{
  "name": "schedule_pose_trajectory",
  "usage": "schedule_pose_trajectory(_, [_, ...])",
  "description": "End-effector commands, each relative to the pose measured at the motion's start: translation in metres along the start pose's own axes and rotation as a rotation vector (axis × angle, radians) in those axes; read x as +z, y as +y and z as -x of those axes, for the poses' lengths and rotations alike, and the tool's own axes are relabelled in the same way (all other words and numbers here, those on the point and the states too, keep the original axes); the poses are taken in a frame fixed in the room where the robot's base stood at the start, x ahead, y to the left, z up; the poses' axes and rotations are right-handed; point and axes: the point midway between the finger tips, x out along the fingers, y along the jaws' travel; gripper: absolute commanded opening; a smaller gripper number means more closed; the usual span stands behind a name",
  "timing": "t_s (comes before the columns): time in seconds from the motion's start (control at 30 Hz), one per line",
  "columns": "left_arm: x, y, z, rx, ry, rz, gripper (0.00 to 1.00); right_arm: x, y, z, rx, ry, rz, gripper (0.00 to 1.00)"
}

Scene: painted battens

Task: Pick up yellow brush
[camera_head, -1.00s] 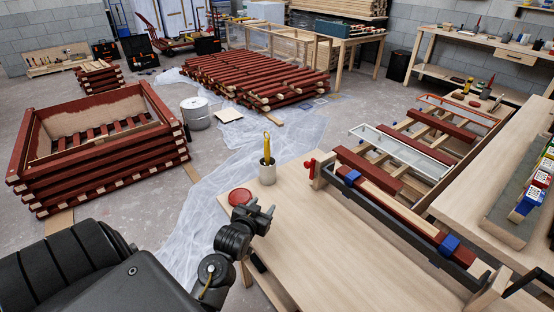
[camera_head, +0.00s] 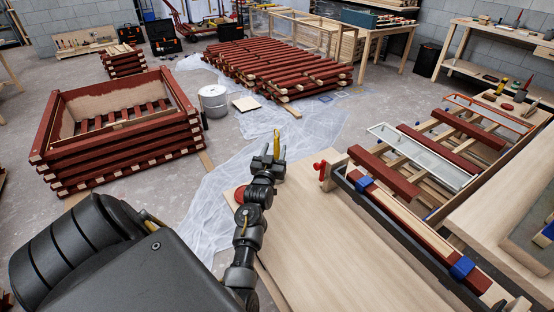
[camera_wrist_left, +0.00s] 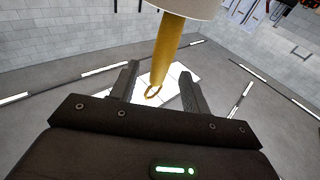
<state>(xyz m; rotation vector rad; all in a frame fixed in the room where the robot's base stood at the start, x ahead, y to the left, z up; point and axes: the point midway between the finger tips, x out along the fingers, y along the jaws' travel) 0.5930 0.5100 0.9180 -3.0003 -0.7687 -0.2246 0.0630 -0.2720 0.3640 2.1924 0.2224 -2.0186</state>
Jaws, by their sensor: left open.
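The yellow brush (camera_head: 277,142) shows its handle upright just beyond the fingers of my left gripper (camera_head: 268,162) in the head view. The gripper hides its lower part and the cup there. In the left wrist view, which looks inverted, the yellow handle (camera_wrist_left: 167,48) comes out of a pale cup (camera_wrist_left: 186,7). Its looped end lies between the two fingers of the left gripper (camera_wrist_left: 158,85), with a gap on each side. The left gripper is open and holds nothing. My right gripper is not in view.
The brush stands at the left end of a light wooden bench (camera_head: 350,240). A red round lid (camera_head: 239,194) is partly hidden behind my left arm. Red battens in a clamped frame (camera_head: 385,172) lie to the right. A red-batten crate (camera_head: 120,135) stands on the floor left.

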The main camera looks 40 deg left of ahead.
Motion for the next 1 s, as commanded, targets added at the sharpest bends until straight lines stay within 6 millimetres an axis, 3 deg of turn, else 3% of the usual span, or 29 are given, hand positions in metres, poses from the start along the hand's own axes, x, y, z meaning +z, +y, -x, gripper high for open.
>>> schedule_pose_trajectory(0.2, [-0.002,-0.001,-0.006,-0.002,0.001,0.0,0.47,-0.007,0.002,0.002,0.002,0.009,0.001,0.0])
schedule_pose_trajectory(0.53, [-0.003,-0.001,-0.05,-0.002,-0.001,0.0,0.47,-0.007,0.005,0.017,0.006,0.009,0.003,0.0])
schedule_pose_trajectory(0.83, [-0.002,-0.001,-0.054,-0.002,0.0,-0.002,0.47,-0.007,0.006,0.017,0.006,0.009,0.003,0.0])
schedule_pose_trajectory(1.0, [-0.002,-0.001,-0.054,-0.002,-0.001,-0.001,0.26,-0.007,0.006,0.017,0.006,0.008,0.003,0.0])
